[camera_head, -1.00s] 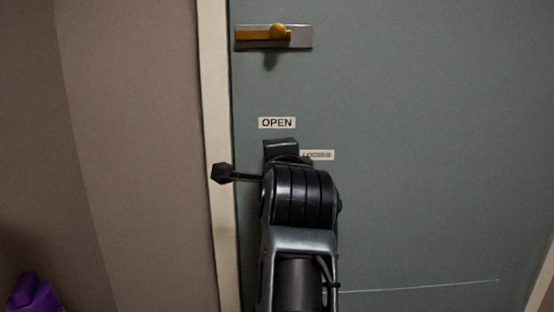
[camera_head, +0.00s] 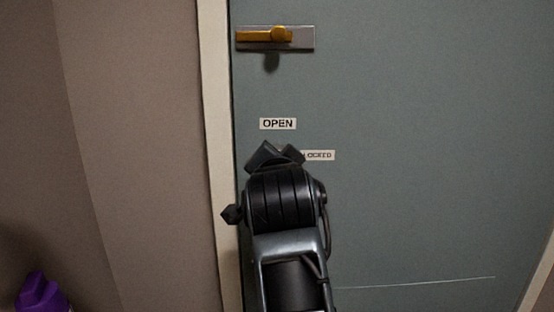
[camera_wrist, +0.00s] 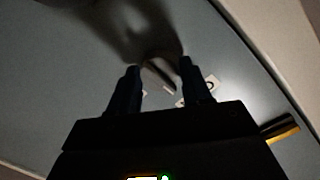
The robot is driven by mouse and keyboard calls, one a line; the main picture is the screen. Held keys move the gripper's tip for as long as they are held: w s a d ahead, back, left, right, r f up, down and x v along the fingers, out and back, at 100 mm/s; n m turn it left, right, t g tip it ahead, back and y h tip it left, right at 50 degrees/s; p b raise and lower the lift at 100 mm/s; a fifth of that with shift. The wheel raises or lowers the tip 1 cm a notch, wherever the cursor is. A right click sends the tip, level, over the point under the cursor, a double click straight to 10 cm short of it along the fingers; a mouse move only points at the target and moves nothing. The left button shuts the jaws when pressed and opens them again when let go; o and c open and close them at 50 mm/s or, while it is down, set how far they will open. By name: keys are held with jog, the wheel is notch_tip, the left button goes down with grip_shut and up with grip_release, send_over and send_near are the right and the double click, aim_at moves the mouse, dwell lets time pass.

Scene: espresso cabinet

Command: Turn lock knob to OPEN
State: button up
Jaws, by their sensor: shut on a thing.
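The lock knob (camera_wrist: 160,74) shows as a small grey piece between the two dark fingers in the wrist view. My gripper (camera_wrist: 160,68) is shut on it, with a finger on each side. In the head view the knob is hidden behind my gripper and wrist. The white OPEN label (camera_head: 278,124) is on the grey-green door just above my wrist. The LOCKED label (camera_head: 319,155) is to its right, its left end covered by my gripper. The knob's exact pointing direction is hard to tell in the dim wrist view.
The grey-green door (camera_head: 420,130) fills the right side, with a pale frame (camera_head: 214,130) along its left edge. A yellow latch handle (camera_head: 262,35) on a grey plate sits above the labels. A purple container (camera_head: 40,293) stands at lower left.

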jog(key=shift+f+n, duration=0.15)
jog(key=shift+n, duration=0.15)
jog(key=o, duration=1.1)
jog(key=shift+c, duration=0.2)
jog(key=s+r+b, duration=0.1)
jog(key=s, duration=0.6)
jog(key=shift+s+a, duration=0.25)
jog(key=shift+s, duration=0.1)
